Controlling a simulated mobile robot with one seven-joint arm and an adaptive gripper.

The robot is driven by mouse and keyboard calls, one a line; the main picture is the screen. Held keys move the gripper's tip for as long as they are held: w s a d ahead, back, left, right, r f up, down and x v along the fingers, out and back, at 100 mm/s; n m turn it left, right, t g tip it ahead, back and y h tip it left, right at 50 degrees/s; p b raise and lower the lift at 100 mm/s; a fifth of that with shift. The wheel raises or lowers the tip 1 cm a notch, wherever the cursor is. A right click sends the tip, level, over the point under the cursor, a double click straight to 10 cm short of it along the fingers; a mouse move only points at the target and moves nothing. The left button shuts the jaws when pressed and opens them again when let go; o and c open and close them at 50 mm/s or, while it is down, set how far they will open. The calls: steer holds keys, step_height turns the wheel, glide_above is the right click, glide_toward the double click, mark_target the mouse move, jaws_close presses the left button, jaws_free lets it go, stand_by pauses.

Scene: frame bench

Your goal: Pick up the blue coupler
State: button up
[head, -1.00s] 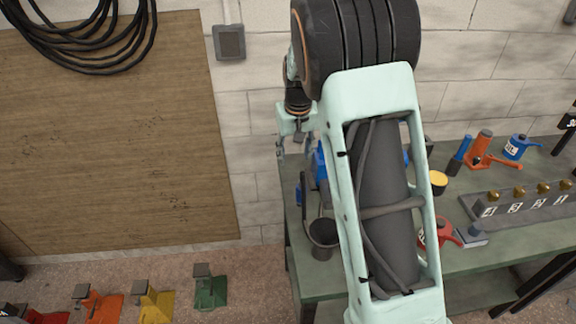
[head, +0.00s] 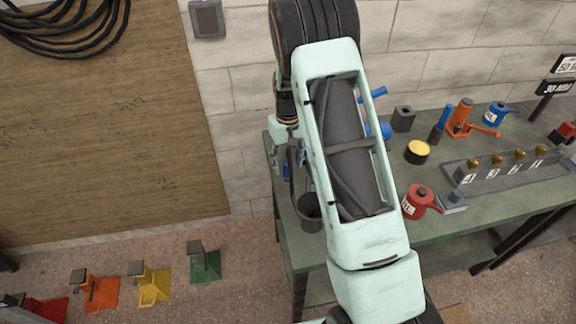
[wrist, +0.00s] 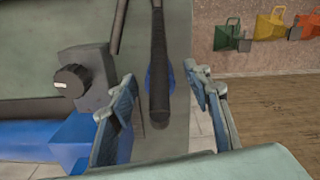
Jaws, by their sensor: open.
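A rounded blue piece, which I take to be the blue coupler (wrist: 171,80), shows in the wrist view between my fingertips. A long black bar crosses in front of it and hides its middle. In the head view a small blue patch (head: 287,171) shows at the bench's left end, just below my gripper (head: 281,160); I cannot tell whether it is the same piece. In the wrist view my gripper (wrist: 160,80) is open, with a finger on each side of the blue piece and bar. No contact can be made out.
A dark cup (head: 309,212) stands near the bench's left front edge. A larger blue body (wrist: 85,140) lies lower left in the wrist view, beside a grey block with a black knob (wrist: 72,80). A red can (head: 418,202) and yellow-topped tin (head: 417,152) stand farther right on the bench.

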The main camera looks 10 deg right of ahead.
steer(key=shift+f, duration=1.05)
jaws_close()
steer(key=shift+r, duration=0.1)
